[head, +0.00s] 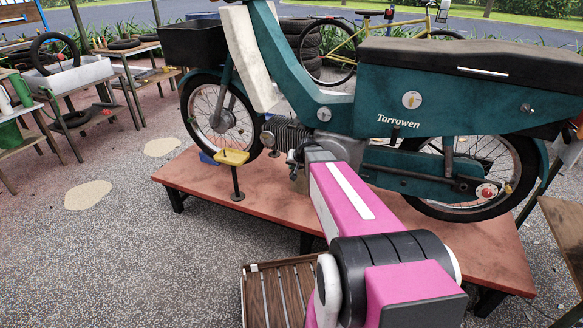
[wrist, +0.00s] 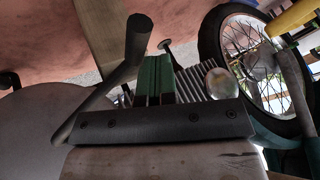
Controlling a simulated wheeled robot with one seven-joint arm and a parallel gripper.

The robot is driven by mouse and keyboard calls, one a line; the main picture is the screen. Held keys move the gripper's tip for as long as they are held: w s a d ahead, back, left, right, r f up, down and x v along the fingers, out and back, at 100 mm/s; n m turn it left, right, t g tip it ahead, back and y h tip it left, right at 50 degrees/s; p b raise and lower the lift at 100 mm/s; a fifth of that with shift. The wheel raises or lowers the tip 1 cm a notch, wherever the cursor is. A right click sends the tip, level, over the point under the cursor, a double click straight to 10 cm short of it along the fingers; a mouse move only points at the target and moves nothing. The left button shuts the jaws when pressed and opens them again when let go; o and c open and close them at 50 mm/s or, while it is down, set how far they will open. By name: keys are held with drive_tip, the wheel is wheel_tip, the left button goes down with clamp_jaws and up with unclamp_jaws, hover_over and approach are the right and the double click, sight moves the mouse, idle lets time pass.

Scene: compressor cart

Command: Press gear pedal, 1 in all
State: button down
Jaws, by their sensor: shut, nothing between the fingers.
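The teal moped (head: 450,95) stands on a red platform, its engine (head: 287,135) beside the end of my pink arm. My gripper (wrist: 153,62) shows green fingers pressed together, empty, pointing in beside the finned engine. In the head view the gripper is hidden behind my arm. A dark lever with a thick round end (wrist: 139,36) lies just left of the fingers in the wrist view. It may be the gear pedal, but I cannot tell for sure, nor whether the fingers touch it. A yellow pad (head: 232,157) sits left of the engine, above a dark post.
The red platform (head: 190,180) lies under the moped. A slatted wooden crate (head: 285,295) stands below my arm. Workbenches (head: 130,65) are at the left, and a wooden table edge (head: 565,225) is at the right. The speckled floor at front left is clear.

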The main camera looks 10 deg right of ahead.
drive_tip(key=shift+w+a+r, duration=0.1)
drive_tip(key=shift+a+r, duration=0.05)
drive_tip(key=shift+r, duration=0.8)
drive_tip(key=shift+w+a+r, duration=0.1)
drive_tip(key=shift+a+r, duration=0.05)
drive_tip(key=shift+r, duration=0.75)
drive_tip(key=shift+r, duration=0.1)
drive_tip(key=r, duration=0.4)
drive_tip(key=shift+w+a+r, duration=0.25)
drive_tip(key=shift+a+r, duration=0.1)
drive_tip(key=s+f+n+g+h, duration=0.1)
drive_tip(key=s+f+g, duration=0.2)
drive_tip(key=s, duration=0.9)
drive_tip(key=s+f+n+g+h, duration=0.1)
drive_tip(key=s+f, duration=0.4)
drive_tip(key=s, duration=0.8)
drive_tip(key=g+h, duration=0.1)
drive_tip(key=g, duration=0.1)
drive_tip(key=shift+s+a+f+g, duration=0.15)
drive_tip(key=shift+s+g, duration=0.15)
